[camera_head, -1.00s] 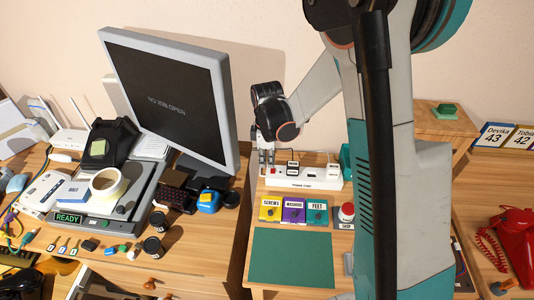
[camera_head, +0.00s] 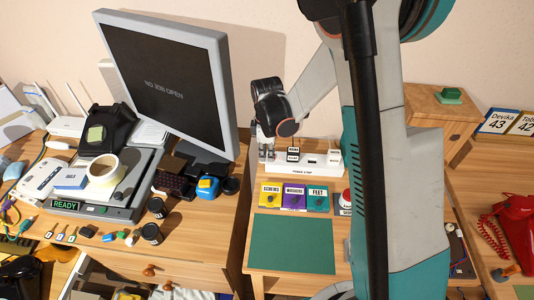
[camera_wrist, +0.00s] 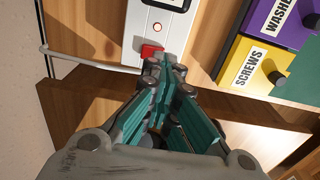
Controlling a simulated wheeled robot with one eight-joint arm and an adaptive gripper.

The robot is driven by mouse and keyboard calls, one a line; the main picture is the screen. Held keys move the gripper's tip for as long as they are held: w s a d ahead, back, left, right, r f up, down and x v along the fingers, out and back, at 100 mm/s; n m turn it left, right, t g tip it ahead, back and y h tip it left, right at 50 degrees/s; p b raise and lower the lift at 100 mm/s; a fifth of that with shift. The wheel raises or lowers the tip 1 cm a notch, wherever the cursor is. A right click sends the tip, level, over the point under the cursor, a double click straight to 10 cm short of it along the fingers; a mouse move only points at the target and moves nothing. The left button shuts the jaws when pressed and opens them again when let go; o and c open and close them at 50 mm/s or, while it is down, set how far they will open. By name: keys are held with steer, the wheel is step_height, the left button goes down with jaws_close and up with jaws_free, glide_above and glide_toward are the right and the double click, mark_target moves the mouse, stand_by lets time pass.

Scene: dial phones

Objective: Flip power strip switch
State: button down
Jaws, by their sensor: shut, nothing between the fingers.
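The white power strip (camera_head: 325,171) lies along the back of the right desk, with plugs standing in it. In the wrist view its end (camera_wrist: 149,16) shows a small round light and a red switch (camera_wrist: 150,52). My gripper (camera_head: 266,156) points down at the strip's left end in the head view, where it hides the switch. In the wrist view my gripper (camera_wrist: 168,66) is shut and empty, its fingertips right beside the red switch. I cannot tell whether they touch it.
Yellow, purple and teal bins (camera_head: 294,197) stand in front of the strip, with a red button (camera_head: 346,196) to their right. A green mat (camera_head: 293,243) lies nearer. The monitor (camera_head: 165,85) rises left of my gripper. A cable (camera_wrist: 85,60) runs from the strip.

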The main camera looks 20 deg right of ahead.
steer(key=shift+w+d+r, duration=0.2)
steer(key=shift+w+d, duration=0.1)
steer(key=shift+w, duration=0.45)
step_height(320, 180, up, 14)
steer(key=s+p, duration=0.1)
steer(key=p, duration=0.5)
steer(key=shift+s+a, duration=0.4)
steer(key=shift+f, duration=0.1)
